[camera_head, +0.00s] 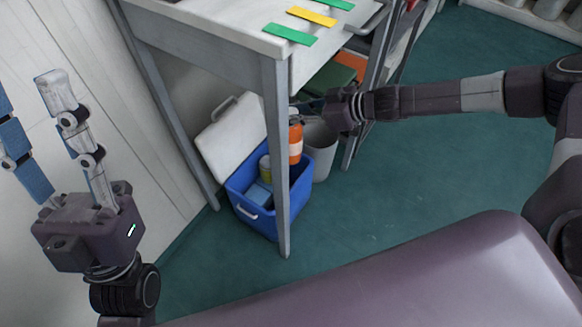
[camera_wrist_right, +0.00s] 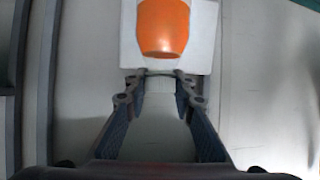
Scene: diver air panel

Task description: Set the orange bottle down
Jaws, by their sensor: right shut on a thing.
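The orange bottle (camera_head: 296,146), with a pale band, is upright beside the table leg and above the blue cooler box (camera_head: 239,200). In the right wrist view, the orange bottle (camera_wrist_right: 162,28) is just beyond the fingertips. My right gripper (camera_head: 309,108) reaches in from the right under the table, shut on the bottle's upper end. Its fingers (camera_wrist_right: 160,80) nearly meet in the wrist view. The bottle's base is hard to see, so I cannot tell whether it touches anything. My left gripper (camera_head: 26,95) is raised at the far left, open and empty.
The cooler's white lid (camera_head: 232,138) stands open; a yellowish can (camera_head: 265,168) and a light blue block (camera_head: 258,194) are inside. A grey bin (camera_head: 322,150) is right of the cooler. The table leg (camera_head: 276,130) stands in front. Green floor (camera_head: 400,185) is clear to the right.

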